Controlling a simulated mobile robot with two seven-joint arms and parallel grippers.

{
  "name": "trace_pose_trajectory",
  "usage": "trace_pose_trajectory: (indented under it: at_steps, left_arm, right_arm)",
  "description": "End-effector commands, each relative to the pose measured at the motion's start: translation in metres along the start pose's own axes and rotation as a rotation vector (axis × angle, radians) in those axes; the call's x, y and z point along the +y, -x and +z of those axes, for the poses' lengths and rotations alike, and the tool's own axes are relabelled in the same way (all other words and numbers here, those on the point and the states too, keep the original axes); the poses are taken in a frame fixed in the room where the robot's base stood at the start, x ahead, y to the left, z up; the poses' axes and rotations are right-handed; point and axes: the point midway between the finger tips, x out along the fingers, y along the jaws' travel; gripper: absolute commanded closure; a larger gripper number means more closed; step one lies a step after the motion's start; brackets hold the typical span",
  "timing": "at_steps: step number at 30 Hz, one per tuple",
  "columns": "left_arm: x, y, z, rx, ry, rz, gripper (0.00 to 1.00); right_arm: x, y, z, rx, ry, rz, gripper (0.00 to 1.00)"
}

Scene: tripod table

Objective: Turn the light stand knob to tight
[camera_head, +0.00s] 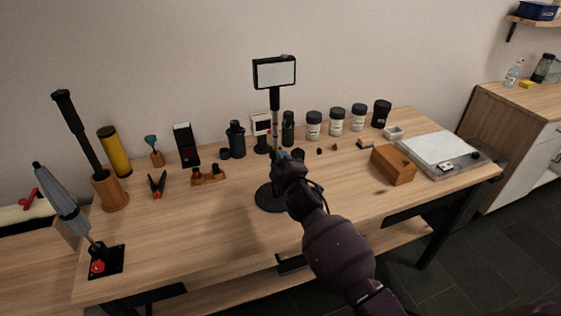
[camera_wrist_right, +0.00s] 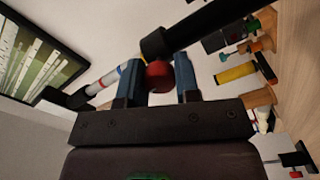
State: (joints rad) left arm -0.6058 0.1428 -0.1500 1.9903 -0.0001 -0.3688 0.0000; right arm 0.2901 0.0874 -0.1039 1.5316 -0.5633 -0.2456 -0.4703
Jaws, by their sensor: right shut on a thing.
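The light stand (camera_head: 275,102) stands upright on the table, with a rectangular light panel (camera_head: 274,73) on top and a round black base (camera_head: 268,198). My right gripper (camera_head: 279,156) is at the middle of its pole and hides part of it in the head view. In the right wrist view the red knob (camera_wrist_right: 158,77) sits between the blue fingers of my right gripper, which is shut on it beside the black collar (camera_wrist_right: 156,44). My left gripper is not in view.
Several jars (camera_head: 336,119) and bottles line the back of the wooden table (camera_head: 220,225). A wooden box (camera_head: 393,164) and a flat device (camera_head: 442,153) are at the right. A grey tool (camera_head: 62,195) stands at the front left. The front middle is clear.

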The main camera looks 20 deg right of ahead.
Motion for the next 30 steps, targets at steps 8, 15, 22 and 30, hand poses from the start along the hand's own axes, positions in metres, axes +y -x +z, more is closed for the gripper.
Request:
trace_pose_trajectory:
  at_steps: [8, 15, 22, 30]
  left_arm:
    - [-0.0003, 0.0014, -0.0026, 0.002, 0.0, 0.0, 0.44]
    - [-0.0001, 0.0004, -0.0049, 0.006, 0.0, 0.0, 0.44]
    - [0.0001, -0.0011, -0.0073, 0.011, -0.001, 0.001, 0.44]
    - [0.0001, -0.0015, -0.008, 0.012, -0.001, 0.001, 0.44]
  right_arm:
    - [0.0004, 0.0, -0.0004, 0.0, -0.101, 0.0, 0.94]
    - [0.0001, 0.0, 0.0, 0.0, -0.125, 0.0, 0.94]
    - [0.0, 0.0, 0.0, 0.0, -0.125, 0.0, 0.94]
    - [-0.0001, 0.0, 0.0, 0.0, -0.125, -0.001, 0.44]
